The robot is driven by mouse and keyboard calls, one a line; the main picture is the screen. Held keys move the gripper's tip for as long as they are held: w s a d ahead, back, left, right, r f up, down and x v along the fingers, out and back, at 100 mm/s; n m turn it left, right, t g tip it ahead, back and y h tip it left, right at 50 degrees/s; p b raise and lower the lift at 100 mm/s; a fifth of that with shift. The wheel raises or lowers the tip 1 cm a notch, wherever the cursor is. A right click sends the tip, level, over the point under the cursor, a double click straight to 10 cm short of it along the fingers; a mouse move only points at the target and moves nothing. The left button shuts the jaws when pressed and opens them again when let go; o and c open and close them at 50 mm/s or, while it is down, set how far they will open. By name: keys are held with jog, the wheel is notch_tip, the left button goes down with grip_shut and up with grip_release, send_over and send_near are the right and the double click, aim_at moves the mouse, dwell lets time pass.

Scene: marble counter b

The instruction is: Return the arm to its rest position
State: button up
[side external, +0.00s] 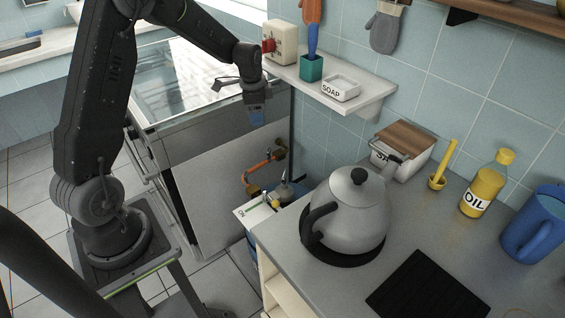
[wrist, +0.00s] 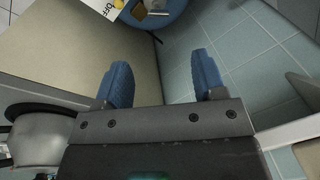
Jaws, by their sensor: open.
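My gripper (side external: 256,108) hangs in the air at the end of my raised arm, in front of the blue tiled wall and left of the soap shelf. In the wrist view my gripper (wrist: 163,80) shows its two blue fingers spread apart with nothing between them. Beyond the fingers the wrist view shows the tiled wall and a beige panel. My gripper touches nothing that I can see.
The white shelf (side external: 372,97) with a soap dish (side external: 341,88), teal cup (side external: 311,69) and red-knobbed box (side external: 280,42) is close right of my gripper. A kettle (side external: 346,212), oil bottle (side external: 484,186) and blue pitcher (side external: 536,226) stand on the counter (side external: 415,222). Orange pipework (side external: 262,170) is below.

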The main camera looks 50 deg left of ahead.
jog(key=s+d+r+n+t, duration=0.25)
jog(key=s+d+r, duration=0.65)
jog(key=d+r, duration=0.45)
jog(key=s+d+r+n+t, duration=0.1)
jog(key=s+d+n, duration=0.1)
jog(key=s, duration=0.5)
jog(key=s+d+r+n, duration=0.2)
jog(key=s+d, duration=0.3)
jog(key=s, duration=0.3)
jog(key=shift+d+r+t+h, duration=0.15)
jog(key=shift+r+t+h, duration=0.05)
jog(key=shift+t+h, duration=0.15)
